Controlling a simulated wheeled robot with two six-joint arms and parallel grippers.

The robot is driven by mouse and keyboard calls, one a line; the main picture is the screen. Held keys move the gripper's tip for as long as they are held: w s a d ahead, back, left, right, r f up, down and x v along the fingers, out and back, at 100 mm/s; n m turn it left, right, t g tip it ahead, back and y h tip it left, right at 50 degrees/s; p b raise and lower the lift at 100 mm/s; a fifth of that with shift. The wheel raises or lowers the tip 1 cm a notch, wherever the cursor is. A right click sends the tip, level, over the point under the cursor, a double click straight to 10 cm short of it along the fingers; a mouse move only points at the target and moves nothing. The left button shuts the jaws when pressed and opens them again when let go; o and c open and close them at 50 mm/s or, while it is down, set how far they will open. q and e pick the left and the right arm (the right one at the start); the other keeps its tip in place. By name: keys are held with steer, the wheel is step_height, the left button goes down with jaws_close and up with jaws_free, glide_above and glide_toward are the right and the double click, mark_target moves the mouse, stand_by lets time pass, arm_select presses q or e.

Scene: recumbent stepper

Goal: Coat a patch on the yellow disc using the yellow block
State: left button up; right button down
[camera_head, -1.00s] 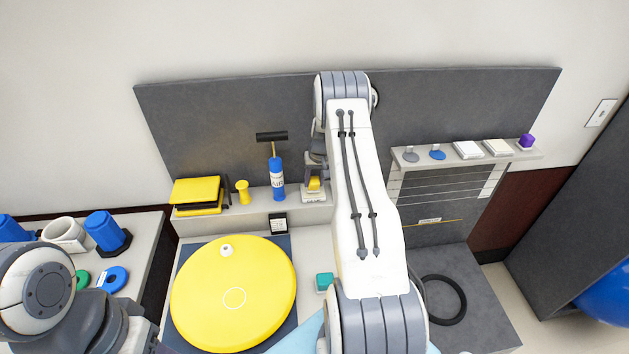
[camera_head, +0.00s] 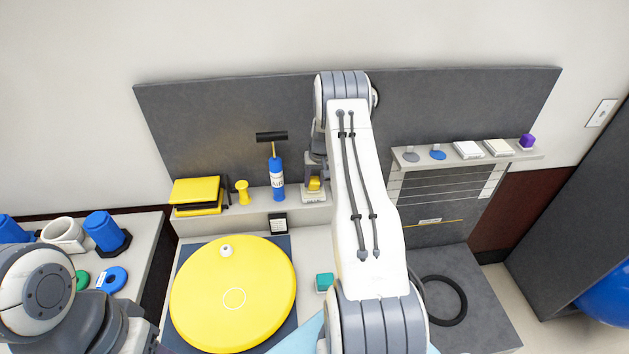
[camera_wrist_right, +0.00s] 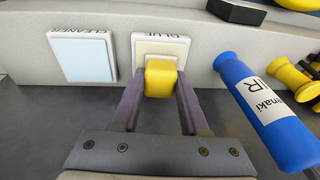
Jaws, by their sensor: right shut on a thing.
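The yellow disc (camera_head: 205,290) lies flat on a dark mat at the lower left of the head view. A thin circle outline (camera_head: 234,299) marks its surface, and a small white knob stands near its far edge. My right gripper (camera_wrist_right: 160,86) is shut on the yellow block (camera_wrist_right: 161,78). The block also shows in the head view (camera_head: 314,184). It is at the pale pad labelled GLUE (camera_wrist_right: 161,48), overlapping its lower edge in the wrist view; I cannot tell if they touch. My left arm shows at the lower left, but its gripper fingers are out of view.
A pad labelled CLEANER (camera_wrist_right: 83,56) is beside the glue pad. A teal block (camera_head: 324,282) lies right of the disc. The space above the disc is clear.

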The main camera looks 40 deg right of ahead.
mark_target(314, 180)
steer(key=shift+w+p+v, duration=0.25)
steer(key=shift+p+v, duration=0.35)
steer(key=shift+v, duration=0.55)
steer(key=shift+w+p+v, duration=0.2)
steer(key=shift+p+v, duration=0.45)
steer(key=shift+v, duration=0.5)
steer(key=shift+w+p+v, duration=0.25)
steer(key=shift+p+v, duration=0.35)
steer(key=shift+v, duration=0.5)
steer(key=shift+r, duration=0.15)
steer(key=shift+a, duration=0.1)
